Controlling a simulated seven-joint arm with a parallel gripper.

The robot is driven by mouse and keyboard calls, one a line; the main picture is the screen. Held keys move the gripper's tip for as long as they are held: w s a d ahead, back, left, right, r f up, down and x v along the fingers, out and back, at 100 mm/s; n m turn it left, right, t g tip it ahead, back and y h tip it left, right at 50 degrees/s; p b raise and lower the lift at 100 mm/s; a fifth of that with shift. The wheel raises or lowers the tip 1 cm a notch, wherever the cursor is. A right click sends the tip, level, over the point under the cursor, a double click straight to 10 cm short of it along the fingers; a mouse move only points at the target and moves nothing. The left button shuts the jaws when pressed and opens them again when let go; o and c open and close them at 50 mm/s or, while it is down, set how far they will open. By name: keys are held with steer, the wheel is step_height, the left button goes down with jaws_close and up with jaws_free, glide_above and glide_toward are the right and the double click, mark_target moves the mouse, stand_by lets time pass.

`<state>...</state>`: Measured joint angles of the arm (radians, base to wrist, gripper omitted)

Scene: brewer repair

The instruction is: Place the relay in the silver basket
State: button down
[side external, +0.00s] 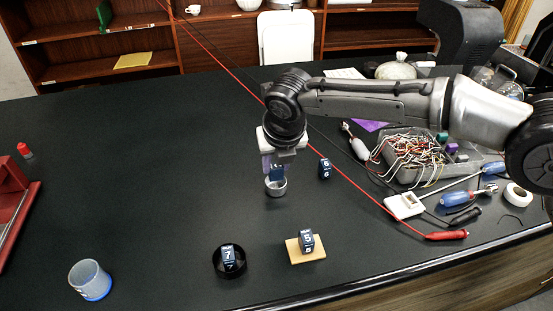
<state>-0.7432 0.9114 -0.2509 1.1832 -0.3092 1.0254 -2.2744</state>
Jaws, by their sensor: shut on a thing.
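My gripper (274,164) points down over the middle of the table and is shut on a dark blue relay (277,173). The silver basket (276,188), a small round metal cup, stands directly below on the black table. The relay's lower end overlaps the basket's opening in the side view; I cannot tell whether it touches the bottom. My fingers partly hide the relay. Other dark blue numbered relays are in view: one (325,169) right of the basket, one (306,241) on a tan pad, and one marked 7 (228,258) in a black round basket (217,271).
A clear cup with a blue base (90,280) stands front left. A red frame (18,215) is at the left edge. A grey tray of wires (377,172), tools and a white tape roll (518,195) lie right. A red cable crosses the table. The left middle is clear.

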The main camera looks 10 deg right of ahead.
mark_target(276, 168)
steer(key=shift+c, duration=2.3)
jaws_free()
steer(key=shift+r, duration=3.5)
